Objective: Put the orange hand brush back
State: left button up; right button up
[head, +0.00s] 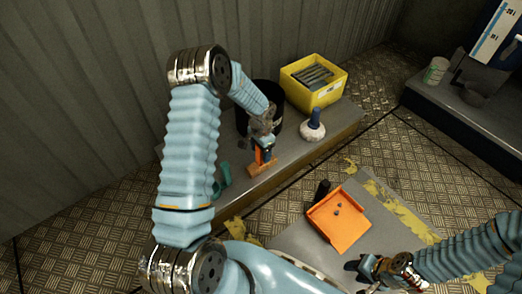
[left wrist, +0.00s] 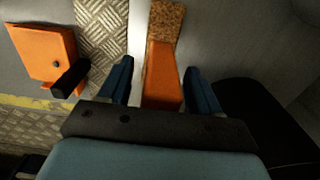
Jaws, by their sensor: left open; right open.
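My left gripper (head: 262,147) is open around the brush, with a gap visible at the right finger. My right gripper (head: 385,270) is open and empty at the lower right, above the grey platform. An orange dustpan (head: 341,222) with a black handle and small dark bits lies on the grey platform. It also shows in the left wrist view (left wrist: 45,50).
On the grey bench (head: 300,150) stand a black bucket (head: 273,97), partly hidden by my left arm, a yellow bin (head: 314,80) of grey items and a white round brush with a blue handle (head: 313,125). A teal item (head: 223,178) lies at its left end.

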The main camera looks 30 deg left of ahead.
pick_arm(q)
notch_tip(320, 180, up, 14)
jog(key=p, duration=0.2)
jog(key=s+d+f+n+h, duration=0.3)
jog(key=s+d+f, duration=0.6)
jog(key=d+f, duration=0.45)
jog(key=s+d+f+n, duration=0.1)
jog(key=s+d, duration=0.2)
jog(key=s, duration=0.3)
jog(key=s+d+f+n+t, duration=0.1)
jog(key=s+d+f+n, duration=0.1)
jog(key=s, duration=0.4)
jog(key=shift+s+d+f+n+h, duration=0.15)
jog(key=shift+d+f+n+h, duration=0.15)
jog(key=shift+d+h, duration=0.15)
